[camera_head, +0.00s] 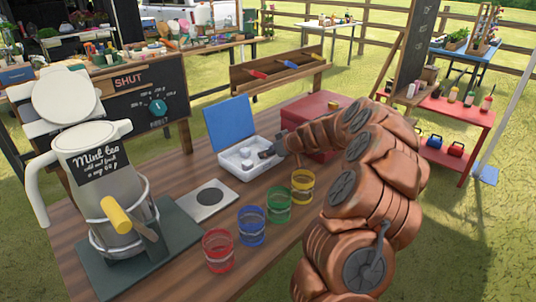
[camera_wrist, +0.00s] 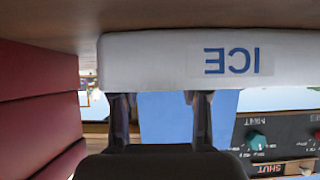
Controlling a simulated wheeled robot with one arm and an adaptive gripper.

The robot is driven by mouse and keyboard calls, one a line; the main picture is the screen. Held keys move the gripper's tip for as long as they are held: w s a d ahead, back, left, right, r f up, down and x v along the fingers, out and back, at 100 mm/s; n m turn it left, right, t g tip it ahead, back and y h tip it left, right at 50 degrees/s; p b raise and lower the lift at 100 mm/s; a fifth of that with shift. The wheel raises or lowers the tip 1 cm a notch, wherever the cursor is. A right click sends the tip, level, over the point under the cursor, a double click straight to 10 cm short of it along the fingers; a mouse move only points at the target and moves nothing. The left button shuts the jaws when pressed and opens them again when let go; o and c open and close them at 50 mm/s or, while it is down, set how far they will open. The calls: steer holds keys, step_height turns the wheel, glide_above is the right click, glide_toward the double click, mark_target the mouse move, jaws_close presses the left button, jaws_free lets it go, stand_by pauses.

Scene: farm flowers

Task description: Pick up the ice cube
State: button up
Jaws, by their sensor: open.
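The white ice box (camera_head: 228,168) stands open on the wooden table, with its blue lid (camera_head: 229,122) raised at the back. Pale ice cubes (camera_head: 247,153) show small inside it; I cannot tell them apart well. My gripper (camera_head: 266,153) is at the right side of the box, low over its rim. In the wrist view, which is upside down, my gripper (camera_wrist: 160,108) has its two fingers apart. The box wall marked ICE (camera_wrist: 180,60) hides the fingertips, and no cube shows there.
A red box (camera_head: 312,107) stands close to the right of the ice box. Red, blue, green and yellow glasses (camera_head: 251,226) stand in a row in front. A grey plate (camera_head: 208,198) and a mint tea jug (camera_head: 103,180) are to the left.

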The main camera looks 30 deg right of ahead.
steer(key=shift+w+a+f, duration=0.1)
steer(key=shift+w+f, duration=0.1)
steer(key=c, duration=0.7)
steer(key=shift+o, duration=0.2)
step_height(320, 180, up, 10)
stand_by(0.4)
